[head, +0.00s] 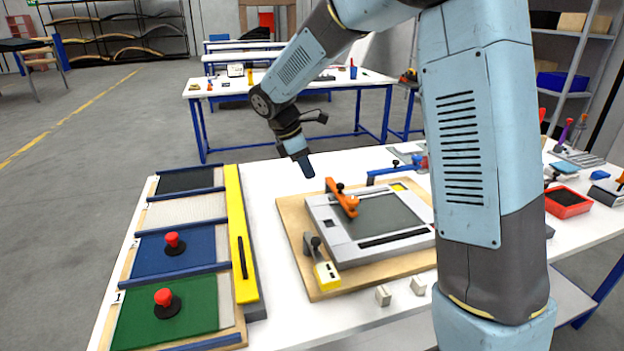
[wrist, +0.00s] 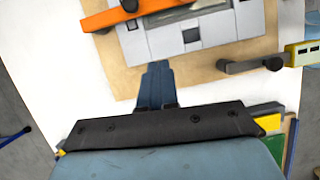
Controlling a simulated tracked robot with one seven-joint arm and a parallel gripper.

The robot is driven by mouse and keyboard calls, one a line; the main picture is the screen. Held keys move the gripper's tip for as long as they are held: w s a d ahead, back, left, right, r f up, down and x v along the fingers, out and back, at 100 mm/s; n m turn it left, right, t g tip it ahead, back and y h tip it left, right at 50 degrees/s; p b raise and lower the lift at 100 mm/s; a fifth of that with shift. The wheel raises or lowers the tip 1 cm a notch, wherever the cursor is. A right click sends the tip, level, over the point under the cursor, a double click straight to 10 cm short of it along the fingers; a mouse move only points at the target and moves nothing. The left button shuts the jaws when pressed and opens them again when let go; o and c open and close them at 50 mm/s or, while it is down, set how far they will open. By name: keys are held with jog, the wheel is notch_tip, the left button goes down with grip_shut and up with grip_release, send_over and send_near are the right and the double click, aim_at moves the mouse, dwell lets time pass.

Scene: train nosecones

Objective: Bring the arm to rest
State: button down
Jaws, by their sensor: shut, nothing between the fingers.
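My gripper (head: 308,168) hangs from my blue arm above the white table, at the back left corner of a wooden board. Its dark blue fingers point down and are shut with nothing between them. In the wrist view the fingers (wrist: 155,85) lie together over the near edge of the board. The gripper appears to be above the table and apart from the fixture. My arm's large forearm hides part of the table on the right in the head view.
A grey fixture (head: 325,222) with an orange clamp (head: 341,196) and yellow-tipped lever (head: 327,275) sits on the wooden board (head: 293,240). Left are a yellow bar (head: 238,215) and panels with red knobs (head: 163,297). A red tray (head: 567,203) stands right. White table shows between the bar and board.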

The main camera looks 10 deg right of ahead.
jog(key=s+d+r+m+t+y, duration=0.2)
jog(key=s+d+r+m, duration=0.7)
jog(key=s+d+r, duration=0.3)
jog(key=s+d+m+t+y, duration=0.1)
jog(key=s+d+m, duration=0.1)
jog(key=s+m, duration=0.3)
jog(key=s+d+m+t+y, duration=0.1)
jog(key=s+m, duration=0.4)
jog(key=s, duration=0.7)
jog(key=shift+d+r+t, duration=0.15)
jog(key=shift+d+t, duration=0.35)
jog(key=shift+d, duration=0.5)
